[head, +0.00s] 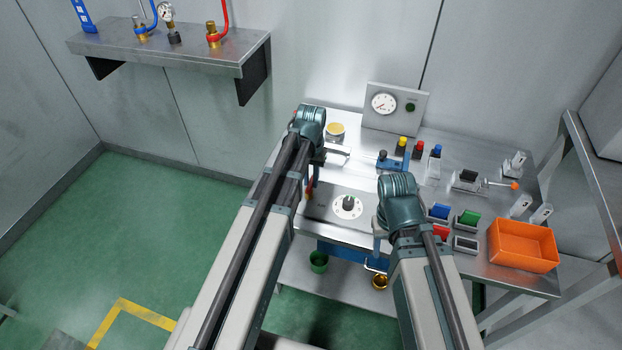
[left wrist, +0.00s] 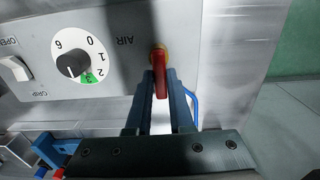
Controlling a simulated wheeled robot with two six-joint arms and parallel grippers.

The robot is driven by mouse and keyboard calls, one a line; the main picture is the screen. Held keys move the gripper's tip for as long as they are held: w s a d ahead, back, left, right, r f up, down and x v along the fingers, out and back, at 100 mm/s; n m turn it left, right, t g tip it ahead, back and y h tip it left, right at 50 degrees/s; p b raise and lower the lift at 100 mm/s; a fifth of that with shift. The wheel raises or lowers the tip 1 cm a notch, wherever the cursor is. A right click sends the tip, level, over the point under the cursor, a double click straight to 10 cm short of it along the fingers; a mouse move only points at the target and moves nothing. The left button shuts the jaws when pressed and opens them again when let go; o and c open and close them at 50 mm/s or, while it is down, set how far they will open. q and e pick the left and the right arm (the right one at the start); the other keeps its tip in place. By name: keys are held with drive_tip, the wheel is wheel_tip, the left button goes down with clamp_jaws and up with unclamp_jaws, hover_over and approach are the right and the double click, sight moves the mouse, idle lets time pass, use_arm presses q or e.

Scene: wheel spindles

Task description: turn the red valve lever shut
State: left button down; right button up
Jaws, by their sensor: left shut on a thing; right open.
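The red valve lever (left wrist: 161,82) sits on a brass fitting at the edge of the grey panel marked AIR (left wrist: 118,62). In the left wrist view it lies between the fingers of my left gripper (left wrist: 160,98), which is shut on it. In the head view a small red part of the lever (head: 309,189) shows beside my left arm, which hides most of that grip. My right gripper (head: 379,230) is open, low over the bench front to the right of the dial; its fingers are mostly hidden.
A white dial (head: 348,206) stands right of the lever. The bench (head: 462,215) carries a gauge box (head: 396,108), coloured blocks and an orange bin (head: 523,246). A wall shelf (head: 170,50) holds other valves, including a red-handled one (head: 216,37). Floor at left is clear.

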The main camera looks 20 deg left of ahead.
sight(311, 183)
use_arm(q)
drive_tip(key=c, duration=0.8)
unclamp_jaws()
drive_tip(key=shift+r, duration=0.1)
wheel_tip(311, 183, up, 14)
drive_tip(key=p, duration=1.3)
drive_tip(key=shift+f+p, duration=0.2)
drive_tip(key=shift+p, duration=0.2)
drive_tip(key=s+d+m, duration=0.1)
drive_tip(key=s+d, duration=0.5)
drive_tip(key=s, duration=0.2)
drive_tip(key=s+d+m+y, duration=0.1)
drive_tip(key=s+d+m, duration=0.1)
drive_tip(key=s+d, duration=0.4)
drive_tip(key=s, duration=0.2)
drive_tip(key=shift+s+m, duration=0.3)
drive_tip(key=shift+s, duration=0.1)
